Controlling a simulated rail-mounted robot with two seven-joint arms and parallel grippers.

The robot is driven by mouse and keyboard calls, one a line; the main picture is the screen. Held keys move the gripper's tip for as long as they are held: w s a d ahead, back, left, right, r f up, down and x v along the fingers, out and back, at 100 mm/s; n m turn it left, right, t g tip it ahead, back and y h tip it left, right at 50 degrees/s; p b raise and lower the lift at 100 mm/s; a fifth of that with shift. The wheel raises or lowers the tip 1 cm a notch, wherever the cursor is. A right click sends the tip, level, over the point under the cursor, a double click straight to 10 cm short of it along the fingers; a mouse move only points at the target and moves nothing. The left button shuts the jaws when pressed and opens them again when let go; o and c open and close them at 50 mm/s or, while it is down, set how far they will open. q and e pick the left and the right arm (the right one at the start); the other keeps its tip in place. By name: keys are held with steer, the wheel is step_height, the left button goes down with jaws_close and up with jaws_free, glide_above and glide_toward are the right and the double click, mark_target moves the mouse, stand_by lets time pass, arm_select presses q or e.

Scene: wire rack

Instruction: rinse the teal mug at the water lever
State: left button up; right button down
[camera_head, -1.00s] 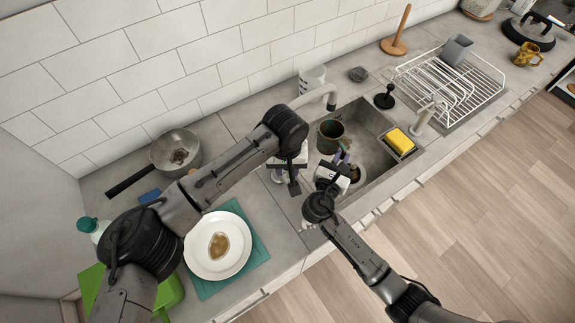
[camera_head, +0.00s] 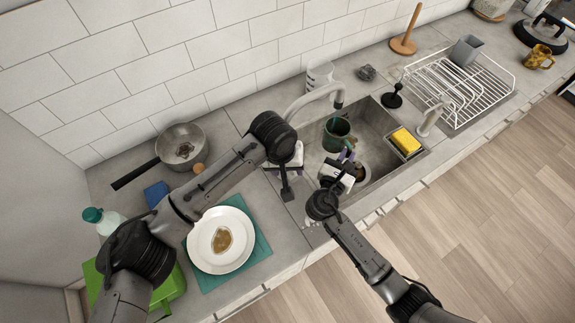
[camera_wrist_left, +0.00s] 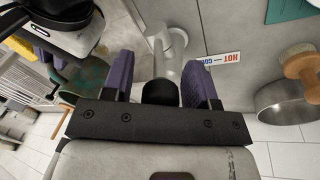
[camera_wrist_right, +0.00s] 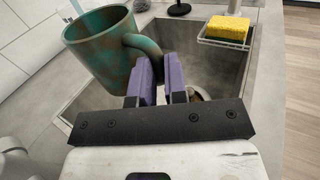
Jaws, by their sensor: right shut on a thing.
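The teal mug (camera_head: 337,134), mottled with brown, is over the sink near the grey faucet spout (camera_head: 338,98); its opening faces up. In the right wrist view the mug (camera_wrist_right: 112,48) fills the upper left. My right gripper (camera_wrist_right: 160,72) has its purple fingers shut on the mug's handle. My left gripper (camera_wrist_left: 160,75) has its two purple fingers apart. The water lever (camera_wrist_left: 166,60), a pale metal stem with a black end, stands between them, beside a HOT/COLD label (camera_wrist_left: 223,60). Gaps show between fingers and black end.
The sink (camera_head: 375,130) holds a caddy with a yellow sponge (camera_head: 405,141) at its right. A wire rack (camera_head: 465,92) stands further right. A plate (camera_head: 203,258) on a teal cloth and a pan (camera_head: 181,142) are left of the sink.

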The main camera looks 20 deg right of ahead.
arm_select(q)
steer(key=r, duration=0.4)
steer(key=a+r, duration=0.1)
steer(key=r, duration=0.3)
steer(key=a+r, duration=0.1)
steer(key=r, duration=0.2)
steer(key=shift+s+a+r, duration=0.15)
steer(key=shift+r, duration=0.25)
stand_by(0.7)
